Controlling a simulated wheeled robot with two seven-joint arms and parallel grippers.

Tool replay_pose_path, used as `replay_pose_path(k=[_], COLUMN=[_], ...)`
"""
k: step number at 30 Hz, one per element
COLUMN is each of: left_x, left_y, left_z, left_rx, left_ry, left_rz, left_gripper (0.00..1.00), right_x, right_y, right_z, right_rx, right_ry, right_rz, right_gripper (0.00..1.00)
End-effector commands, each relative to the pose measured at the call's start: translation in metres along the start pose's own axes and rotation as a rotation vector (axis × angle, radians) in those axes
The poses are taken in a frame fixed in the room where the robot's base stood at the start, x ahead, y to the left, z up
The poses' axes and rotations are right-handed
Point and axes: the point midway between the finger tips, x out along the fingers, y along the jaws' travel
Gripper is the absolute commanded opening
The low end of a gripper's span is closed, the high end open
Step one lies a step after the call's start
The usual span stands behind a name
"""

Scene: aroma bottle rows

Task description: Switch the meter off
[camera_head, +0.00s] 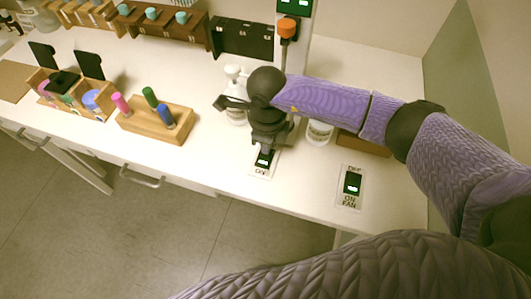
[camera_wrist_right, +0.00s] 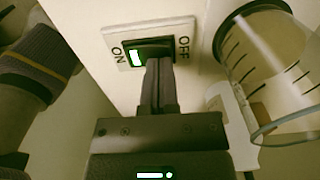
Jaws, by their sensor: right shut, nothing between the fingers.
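The meter switch (camera_head: 265,163) is a small white plate with a dark rocker on the front of the white bench, with ON lettering showing. In the right wrist view the switch plate (camera_wrist_right: 113,55) has ON at left and OFF at right, and a lit green window sits toward the ON side. My right gripper (camera_head: 267,148) points down at the switch. In the right wrist view its fingers (camera_wrist_right: 158,68) are shut and empty, with the tips at the rocker's middle to OFF side; whether they press it is unclear. My left gripper is not in view.
A second switch, the fan switch (camera_head: 352,187), is to the right, also lit green. A glass beaker (camera_wrist_right: 270,60) stands close right of the gripper. A white bottle (camera_head: 236,88) is behind the gripper. A wooden block (camera_head: 158,128) with coloured bottles is left. Bench between is clear.

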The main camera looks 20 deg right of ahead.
Motion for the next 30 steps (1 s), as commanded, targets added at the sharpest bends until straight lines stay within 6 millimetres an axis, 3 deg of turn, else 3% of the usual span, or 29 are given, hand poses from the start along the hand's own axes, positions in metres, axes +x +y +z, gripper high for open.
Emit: replay_pose_path(k=[19, 30], left_x=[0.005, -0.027], left_y=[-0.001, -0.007], left_z=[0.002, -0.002], left_rx=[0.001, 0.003], left_ry=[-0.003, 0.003], left_rz=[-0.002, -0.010], left_gripper=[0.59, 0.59], right_x=[0.006, -0.034], right_y=[0.000, 0.000], right_z=[0.000, 0.000], right_rx=[0.000, 0.000], right_ry=[0.000, 0.000], right_rz=[0.000, -0.002], right_gripper=[0.00, 0.00])
